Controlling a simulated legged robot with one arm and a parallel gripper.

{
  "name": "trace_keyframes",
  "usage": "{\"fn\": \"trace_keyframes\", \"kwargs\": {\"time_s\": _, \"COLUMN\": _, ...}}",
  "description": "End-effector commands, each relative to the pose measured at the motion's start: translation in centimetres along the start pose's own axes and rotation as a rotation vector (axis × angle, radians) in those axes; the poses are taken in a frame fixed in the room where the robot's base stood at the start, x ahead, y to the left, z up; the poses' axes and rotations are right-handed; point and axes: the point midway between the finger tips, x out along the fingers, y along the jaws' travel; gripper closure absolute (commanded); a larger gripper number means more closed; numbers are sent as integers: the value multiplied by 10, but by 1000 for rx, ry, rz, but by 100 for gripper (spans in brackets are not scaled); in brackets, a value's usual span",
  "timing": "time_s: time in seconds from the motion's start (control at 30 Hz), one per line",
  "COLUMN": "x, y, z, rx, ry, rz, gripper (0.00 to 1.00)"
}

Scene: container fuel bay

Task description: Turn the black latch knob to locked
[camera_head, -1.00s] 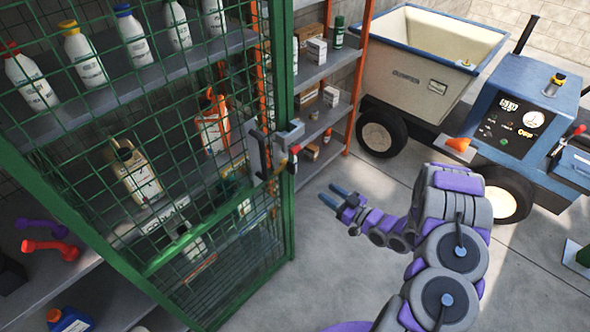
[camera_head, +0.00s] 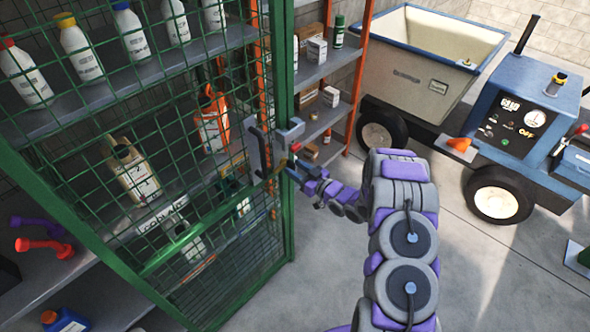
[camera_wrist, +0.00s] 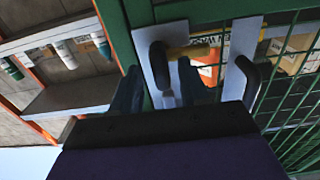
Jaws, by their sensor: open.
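The black latch knob (camera_wrist: 159,62) sits on a pale plate on the green cage door frame in the wrist view. Its elongated black grip points roughly down the picture. My gripper (camera_wrist: 160,88) is open, with one dark blue finger on each side of the knob; I cannot tell whether either touches it. In the head view my gripper (camera_head: 291,168) is at the door's latch edge, just below the grey latch bracket (camera_head: 290,133). The knob is too small and covered to make out there.
A black door handle (camera_wrist: 247,82) on a second pale plate is right beside the knob. The green mesh door (camera_head: 150,262) encloses shelves of bottles. An orange-framed shelf (camera_head: 362,75) stands behind my gripper. A dumper cart (camera_head: 425,85) is at right; the floor between is clear.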

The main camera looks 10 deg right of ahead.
Motion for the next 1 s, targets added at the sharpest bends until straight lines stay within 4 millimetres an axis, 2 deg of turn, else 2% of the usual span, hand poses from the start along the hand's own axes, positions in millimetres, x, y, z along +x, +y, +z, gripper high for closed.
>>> {"fn": "trace_keyframes", "kwargs": {"time_s": 0.13, "x": 8, "y": 0, "z": 0, "rx": 0, "ry": 0, "rz": 0, "gripper": 55}}
{"fn": "trace_keyframes", "kwargs": {"time_s": 0.4, "x": 8, "y": 0, "z": 0, "rx": 1, "ry": -1, "rz": 0, "gripper": 55}}
{"fn": "trace_keyframes", "kwargs": {"time_s": 0.87, "x": 8, "y": 0, "z": 0, "rx": 1, "ry": -2, "rz": 1, "gripper": 98}}
{"fn": "trace_keyframes", "kwargs": {"time_s": 1.0, "x": 8, "y": 0, "z": 0, "rx": 1, "ry": -2, "rz": 1, "gripper": 100}}
